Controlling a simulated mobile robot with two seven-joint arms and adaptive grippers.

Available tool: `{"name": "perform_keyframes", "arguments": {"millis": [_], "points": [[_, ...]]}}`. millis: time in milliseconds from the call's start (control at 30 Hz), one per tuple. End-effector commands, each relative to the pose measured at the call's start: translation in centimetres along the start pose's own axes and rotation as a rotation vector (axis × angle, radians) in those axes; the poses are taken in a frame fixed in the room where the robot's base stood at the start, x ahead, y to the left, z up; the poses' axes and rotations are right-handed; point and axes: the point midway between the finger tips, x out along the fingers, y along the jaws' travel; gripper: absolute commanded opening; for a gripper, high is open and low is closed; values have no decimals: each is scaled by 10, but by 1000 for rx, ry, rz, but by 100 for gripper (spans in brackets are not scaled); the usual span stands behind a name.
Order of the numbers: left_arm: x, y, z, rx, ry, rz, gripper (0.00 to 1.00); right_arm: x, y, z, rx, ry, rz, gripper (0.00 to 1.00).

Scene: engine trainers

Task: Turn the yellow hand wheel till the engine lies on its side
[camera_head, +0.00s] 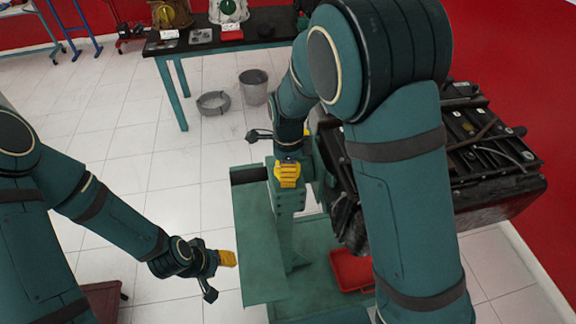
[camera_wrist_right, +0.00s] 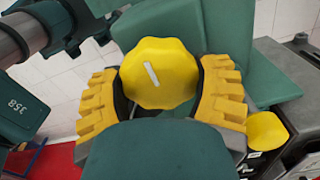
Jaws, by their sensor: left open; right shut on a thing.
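The yellow hand wheel (camera_wrist_right: 160,72) is round with a scalloped rim and a slanted white mark on its face. In the right wrist view it sits between the ribbed yellow fingers of my right gripper (camera_wrist_right: 162,98), which is shut on it. In the head view that gripper (camera_head: 287,173) is at the top of the green stand (camera_head: 284,215), and the wheel cannot be made out there. The dark engine (camera_head: 490,165) is on the right, partly hidden behind my right arm. My left gripper (camera_head: 228,258) is open and empty, apart from the stand on its left.
A red tray (camera_head: 352,270) lies on the stand's green base. A dark-topped workbench (camera_head: 225,42) is at the back, with a grey bucket (camera_head: 253,87) and a coiled ring (camera_head: 213,103) on the floor. The tiled floor at centre left is clear. A red wall closes the right.

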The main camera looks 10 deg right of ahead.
Motion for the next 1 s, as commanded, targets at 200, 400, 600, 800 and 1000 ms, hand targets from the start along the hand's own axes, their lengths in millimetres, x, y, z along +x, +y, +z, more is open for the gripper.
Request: {"name": "perform_keyframes", "arguments": {"millis": [200,400,600,800,1000], "points": [[0,0,0,0,0,0,47,0,0,0,3,0,-1,32],[0,0,0,0,0,0,47,0,0,0,2,0,0,87],[0,0,0,0,0,0,47,0,0,0,2,0,0,100],[0,0,0,0,0,0,47,-5,0,0,2,-1,-1,100],[0,0,0,0,0,0,47,-35,-1,1,2,-4,-5,100]]}}
